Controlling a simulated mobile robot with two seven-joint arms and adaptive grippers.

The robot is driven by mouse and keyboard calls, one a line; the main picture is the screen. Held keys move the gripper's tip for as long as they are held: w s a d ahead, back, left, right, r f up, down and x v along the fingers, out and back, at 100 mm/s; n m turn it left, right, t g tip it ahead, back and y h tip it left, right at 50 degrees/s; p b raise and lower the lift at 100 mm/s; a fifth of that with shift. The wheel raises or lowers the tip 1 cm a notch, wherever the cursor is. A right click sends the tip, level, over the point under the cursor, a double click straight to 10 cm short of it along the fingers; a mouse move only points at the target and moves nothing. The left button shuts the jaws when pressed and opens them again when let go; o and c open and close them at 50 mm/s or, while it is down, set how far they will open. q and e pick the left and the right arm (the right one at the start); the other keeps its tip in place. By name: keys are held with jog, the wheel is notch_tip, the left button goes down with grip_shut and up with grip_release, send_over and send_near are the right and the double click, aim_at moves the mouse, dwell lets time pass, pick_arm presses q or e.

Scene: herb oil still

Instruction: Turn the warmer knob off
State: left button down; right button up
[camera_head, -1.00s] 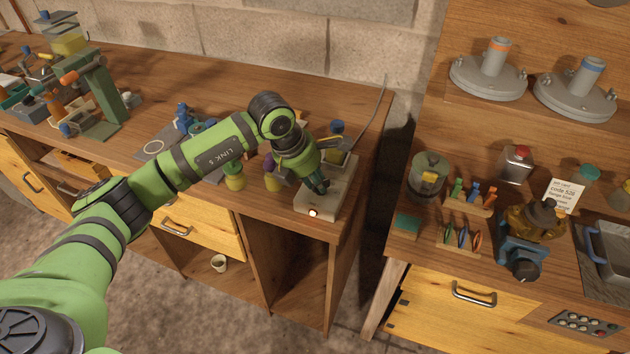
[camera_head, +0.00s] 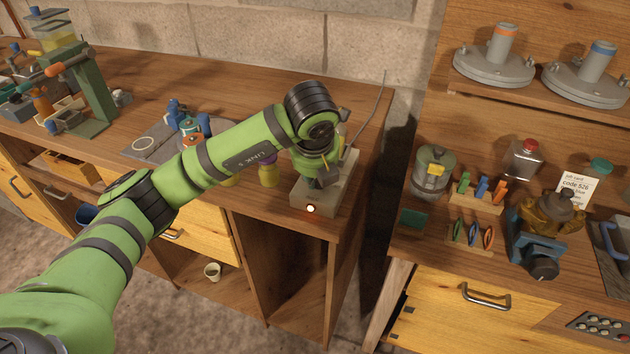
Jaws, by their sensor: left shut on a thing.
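The warmer (camera_head: 338,196) is a pale grey box near the right front corner of the left bench. A small light (camera_head: 310,209) glows on its front face. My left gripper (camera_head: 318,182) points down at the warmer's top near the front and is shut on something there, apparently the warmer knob. The knob itself is hidden behind the gripper and wrist. My right gripper is not in view.
A purple-topped bottle (camera_head: 268,172) stands just left of the warmer. A grey cable rises behind it.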

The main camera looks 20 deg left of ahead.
pick_arm(q)
jog(key=n+y+b, duration=0.1)
jog(key=n, duration=0.2)
jog(key=shift+d, duration=0.2)
jog(key=shift+d+n+y, duration=0.1)
jog(key=shift+n+y, duration=0.3)
jog(key=shift+n, duration=0.4)
jog(key=n, duration=0.1)
jog(key=n+g+y+p, duration=0.1)
jog(key=n, duration=0.1)
jog(key=shift+w+d+r+n, duration=0.15)
jog(key=shift+r+n, duration=0.05)
jog(key=shift+n, duration=0.1)
jog(key=shift+w+d+f+n+g+y+p, duration=0.15)
jog(key=shift+n+g+p, duration=0.35)
jog(key=shift+n, duration=0.4)
jog(key=shift+n+g+y+p, duration=0.15)
jog(key=shift+n+g+p, duration=0.3)
jog(key=shift+n, duration=0.45)
jog(key=c, duration=1.1)
grip_release()
